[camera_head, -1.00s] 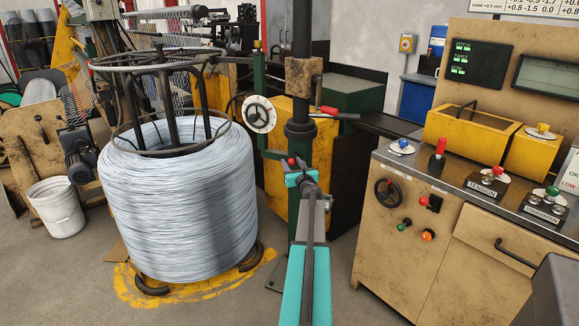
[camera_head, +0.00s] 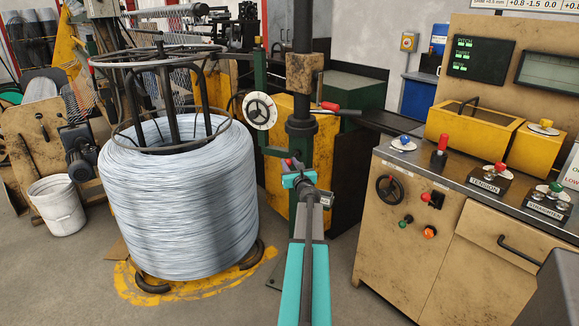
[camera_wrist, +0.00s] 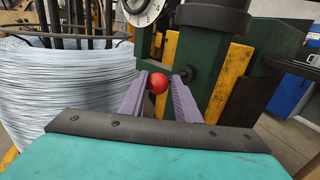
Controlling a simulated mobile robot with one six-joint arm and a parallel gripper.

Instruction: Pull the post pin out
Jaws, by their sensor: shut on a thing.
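The post pin's red ball knob (camera_wrist: 157,83) shows between my jaws in the wrist view, in front of the dark green post bracket (camera_wrist: 208,75). In the head view the same knob (camera_head: 288,161) is a small red spot at the tip of my gripper (camera_head: 297,178). My gripper (camera_wrist: 160,95) is shut on the pin at its knob, one purple jaw on each side. The pin's shaft is hidden, so I cannot tell how far it sits in the bracket. The dark upright post (camera_head: 301,110) rises just behind.
A large wire coil (camera_head: 180,205) on its stand fills the left, with a white bucket (camera_head: 57,205) beyond. A control cabinet (camera_head: 415,230) stands at the right. A red-handled lever (camera_head: 331,107) sticks out from the post. Open floor lies on both sides of my arm.

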